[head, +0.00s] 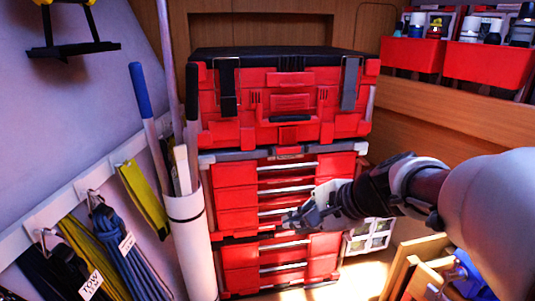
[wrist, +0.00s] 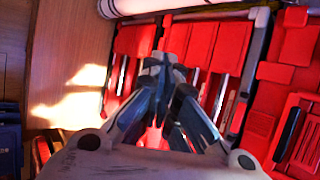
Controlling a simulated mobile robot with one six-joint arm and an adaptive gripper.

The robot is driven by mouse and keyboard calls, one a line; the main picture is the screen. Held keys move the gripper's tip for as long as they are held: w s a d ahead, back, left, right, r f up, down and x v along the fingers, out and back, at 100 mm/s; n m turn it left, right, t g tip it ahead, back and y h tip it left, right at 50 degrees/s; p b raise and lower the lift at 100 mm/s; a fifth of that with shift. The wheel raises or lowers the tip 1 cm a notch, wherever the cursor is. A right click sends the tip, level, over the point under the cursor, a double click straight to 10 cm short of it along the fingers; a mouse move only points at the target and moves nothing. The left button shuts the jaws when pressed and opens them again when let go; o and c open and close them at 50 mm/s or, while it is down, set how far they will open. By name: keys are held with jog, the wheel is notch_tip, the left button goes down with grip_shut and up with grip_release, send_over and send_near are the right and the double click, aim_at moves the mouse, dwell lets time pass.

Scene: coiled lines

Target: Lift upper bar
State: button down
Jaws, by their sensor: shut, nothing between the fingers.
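A red stacked toolbox has a drawer unit (head: 236,190) under an upper case (head: 285,100). Several silver bars run across the drawer fronts; the uppermost drawer bar (head: 287,164) lies just under the case. My gripper (head: 292,219) is in front of the drawers, below that bar and close to the lower drawer edges. In the wrist view my gripper (wrist: 163,62) is shut and empty, pointing at the red fronts, with silver bars (wrist: 222,95) to its right. I cannot tell whether the fingertips touch a bar. My gripper and arm hide part of the lower bars.
A white tube (head: 189,240) holding long poles stands close left of the drawers. Coiled lines (head: 128,255) hang from a wall rail further left. Red bins (head: 412,54) sit on a shelf at upper right. A wooden crate (head: 404,268) stands at lower right.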

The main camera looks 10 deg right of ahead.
jog(key=w+d+m+t+h+p, duration=0.1)
jog(key=w+d+m+t, duration=0.1)
jog(key=w+d+m, duration=0.55)
jog(key=w+d+m+t+h, duration=0.1)
jog(key=w+d+m+t, duration=0.3)
jog(key=d, duration=0.6)
jog(key=w+d+f+m+h, duration=0.1)
jog(key=d+f+m, duration=0.1)
jog(key=d+m, duration=0.2)
jog(key=w+d+f+m+h+p, duration=0.1)
jog(key=d+m, duration=0.3)
jog(key=d, duration=0.7)
jog(key=shift+w+d+f+t+h, duration=0.15)
jog(key=shift+w+f+t+h, duration=0.3)
jog(key=shift+w+h, duration=0.2)
jog(key=shift+f+m, duration=0.1)
jog(key=shift+m, duration=0.15)
jog(key=b+x, duration=0.1)
jog(key=x, duration=0.9)
